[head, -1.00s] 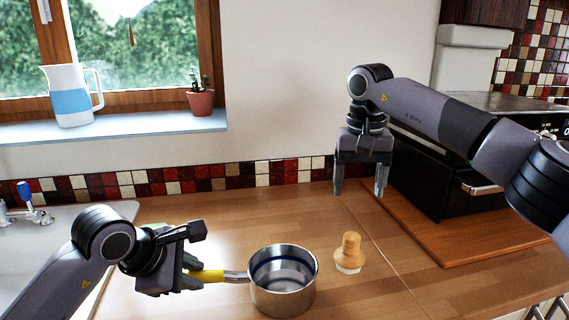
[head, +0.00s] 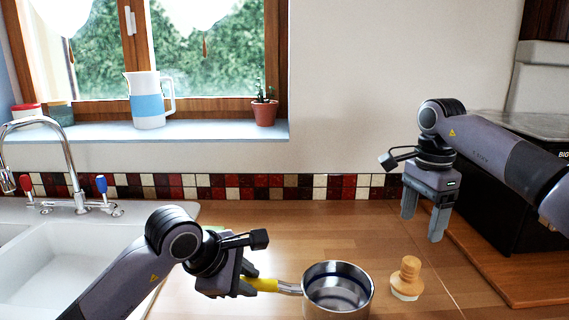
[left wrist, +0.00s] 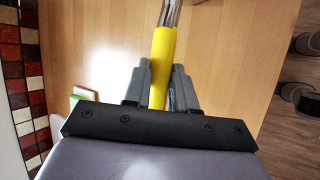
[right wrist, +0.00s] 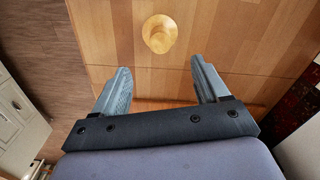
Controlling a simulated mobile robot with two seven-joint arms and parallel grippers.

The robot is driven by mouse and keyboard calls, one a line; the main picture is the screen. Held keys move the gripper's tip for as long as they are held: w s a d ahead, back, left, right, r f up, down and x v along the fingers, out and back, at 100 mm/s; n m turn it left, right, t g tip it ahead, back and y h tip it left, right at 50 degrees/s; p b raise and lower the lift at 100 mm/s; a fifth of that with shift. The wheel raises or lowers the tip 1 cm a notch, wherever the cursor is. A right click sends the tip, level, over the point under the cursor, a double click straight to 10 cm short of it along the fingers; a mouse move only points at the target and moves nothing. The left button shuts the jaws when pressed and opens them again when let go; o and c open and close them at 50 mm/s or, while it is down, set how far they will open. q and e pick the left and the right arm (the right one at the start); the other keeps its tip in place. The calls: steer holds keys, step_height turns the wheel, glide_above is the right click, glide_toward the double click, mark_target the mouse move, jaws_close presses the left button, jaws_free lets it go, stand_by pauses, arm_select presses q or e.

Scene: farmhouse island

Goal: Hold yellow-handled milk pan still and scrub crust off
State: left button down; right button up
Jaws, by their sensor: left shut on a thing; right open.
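The steel milk pan (head: 338,291) stands on the wooden counter, its yellow handle (head: 262,284) pointing left. A dark blue band runs around its inner wall; I cannot make out crust from here. My left gripper (head: 250,281) is shut on the yellow handle, which also shows between the fingers in the left wrist view (left wrist: 162,62). A wooden scrubbing brush (head: 407,278) with pale bristles stands upright just right of the pan. My right gripper (head: 422,222) is open and empty, above and behind the brush. The brush shows ahead of its fingers in the right wrist view (right wrist: 159,34).
A white sink with a tap (head: 75,180) lies at the left. A dark oven (head: 500,200) stands on a wooden board at the right. A jug (head: 147,103) and a potted plant (head: 264,110) stand on the windowsill. The counter behind the pan is clear.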

mark_target(412, 261)
step_height(412, 261, down, 11)
steer(key=shift+f, duration=0.2)
stand_by(0.4)
steer(key=shift+c, duration=0.3)
steer(key=c, duration=1.3)
steer(key=shift+r, duration=2.55)
